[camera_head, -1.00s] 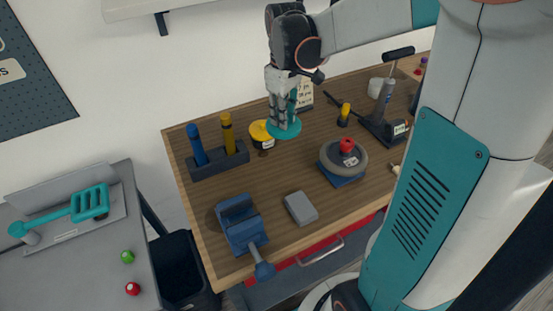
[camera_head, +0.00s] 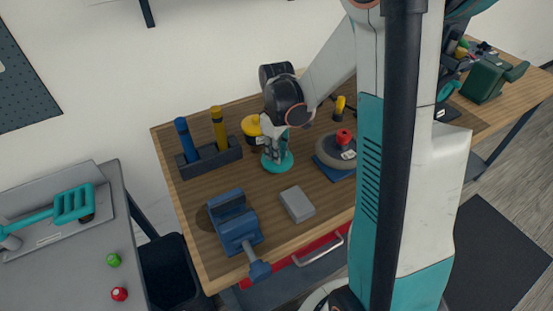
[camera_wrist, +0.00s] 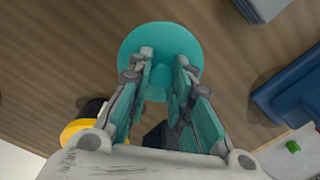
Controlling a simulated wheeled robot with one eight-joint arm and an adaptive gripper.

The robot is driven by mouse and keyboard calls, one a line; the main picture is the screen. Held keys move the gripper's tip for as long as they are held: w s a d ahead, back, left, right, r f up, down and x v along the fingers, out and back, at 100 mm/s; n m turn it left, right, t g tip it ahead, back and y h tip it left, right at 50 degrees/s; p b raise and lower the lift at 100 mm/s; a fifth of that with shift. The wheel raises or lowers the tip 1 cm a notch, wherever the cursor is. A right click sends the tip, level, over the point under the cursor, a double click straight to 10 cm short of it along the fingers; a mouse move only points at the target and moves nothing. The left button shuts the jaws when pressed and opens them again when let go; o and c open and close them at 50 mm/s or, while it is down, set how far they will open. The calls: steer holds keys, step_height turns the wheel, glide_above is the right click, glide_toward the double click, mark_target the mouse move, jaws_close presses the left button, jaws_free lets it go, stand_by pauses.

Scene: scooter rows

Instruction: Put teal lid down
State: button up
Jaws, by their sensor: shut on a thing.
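The teal lid (camera_head: 277,163) is a round disc with a raised knob, low over the middle of the wooden workbench. It also shows in the wrist view (camera_wrist: 190,43), with its knob between my fingers. My gripper (camera_head: 275,150) points down and is shut on the knob. In the wrist view my gripper (camera_wrist: 163,75) has one finger on each side of the knob. I cannot tell whether the lid touches the bench top. A yellow-topped dark jar (camera_head: 252,128) stands just behind and left of the lid, partly hidden by my gripper.
A holder (camera_head: 210,160) with a blue and a yellow tool stands left. A blue vise (camera_head: 235,222) and a grey block (camera_head: 297,204) lie in front. A round grey thing with a red knob (camera_head: 343,138) sits right on a blue base. Bare wood (camera_head: 190,200) shows at left.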

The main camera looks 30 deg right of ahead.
step_height(320, 180, down, 3)
steer(key=shift+f+b, duration=0.1)
steer(key=shift+b, duration=0.3)
steer(key=o, duration=0.9)
step_height(320, 180, up, 12)
steer(key=p, duration=0.4)
steer(key=shift+r, duration=0.2)
